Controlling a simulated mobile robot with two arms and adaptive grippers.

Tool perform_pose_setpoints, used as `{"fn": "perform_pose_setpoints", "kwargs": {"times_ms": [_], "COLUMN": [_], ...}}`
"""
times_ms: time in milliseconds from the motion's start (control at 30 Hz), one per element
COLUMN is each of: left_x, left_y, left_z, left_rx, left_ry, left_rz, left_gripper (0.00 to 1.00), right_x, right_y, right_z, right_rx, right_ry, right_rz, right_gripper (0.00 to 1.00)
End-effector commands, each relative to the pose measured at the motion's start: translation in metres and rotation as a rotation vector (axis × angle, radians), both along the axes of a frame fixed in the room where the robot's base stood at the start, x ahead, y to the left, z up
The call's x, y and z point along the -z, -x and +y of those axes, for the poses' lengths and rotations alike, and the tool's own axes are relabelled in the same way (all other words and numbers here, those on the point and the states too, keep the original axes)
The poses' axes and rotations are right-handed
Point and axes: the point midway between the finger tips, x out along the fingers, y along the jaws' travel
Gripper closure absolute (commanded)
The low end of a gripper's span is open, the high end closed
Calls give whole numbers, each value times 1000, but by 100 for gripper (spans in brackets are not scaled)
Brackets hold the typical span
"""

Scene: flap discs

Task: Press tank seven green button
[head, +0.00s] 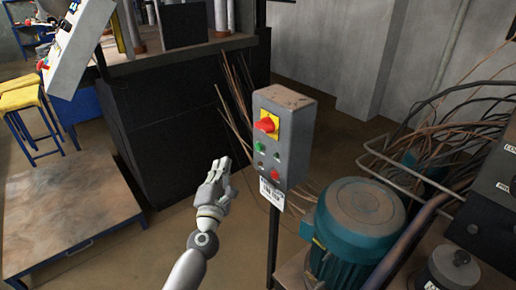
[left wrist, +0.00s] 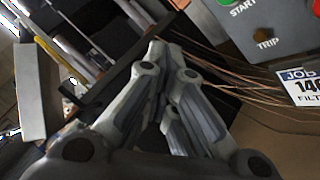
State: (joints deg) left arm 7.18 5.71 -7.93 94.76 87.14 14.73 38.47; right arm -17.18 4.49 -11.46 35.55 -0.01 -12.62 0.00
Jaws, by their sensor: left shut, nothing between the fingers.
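A grey control box (head: 291,133) stands on a post in the head view. It has a red switch (head: 267,124) on a yellow plate, a green button (head: 260,147) below it, and a red button (head: 275,175) lower down. A white label (head: 271,194) hangs at its bottom edge. My left gripper (head: 220,168) is shut and empty, to the left of the box and apart from it. In the left wrist view the shut fingers (left wrist: 170,60) point up, and the green button (left wrist: 224,2) is cut by the top edge, marked START. The right gripper is not seen.
A teal motor (head: 350,230) stands to the right of the post, with loose cables (head: 430,150) behind it. A dark machine base (head: 180,120) stands behind my gripper. A wooden-topped table (head: 60,215) is at the left. Thin rods rise behind the box.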

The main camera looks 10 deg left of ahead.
Motion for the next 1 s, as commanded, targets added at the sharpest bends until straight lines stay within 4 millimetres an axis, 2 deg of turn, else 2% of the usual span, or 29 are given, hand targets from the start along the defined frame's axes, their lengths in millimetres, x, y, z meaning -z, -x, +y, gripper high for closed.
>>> {"fn": "perform_pose_setpoints", "kwargs": {"times_ms": [533, 700, 1000], "left_x": [2, 1, 0], "left_y": [-55, -64, -66], "left_z": [-43, -50, -52], "left_rx": [-1, 0, 0], "left_ry": [1, 0, -1], "left_rz": [0, 0, 0], "left_gripper": [100, 100, 100], "right_x": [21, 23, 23], "right_y": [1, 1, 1], "right_z": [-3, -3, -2], "right_rx": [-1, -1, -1], "right_ry": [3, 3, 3], "right_rz": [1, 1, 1], "right_gripper": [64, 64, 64]}}
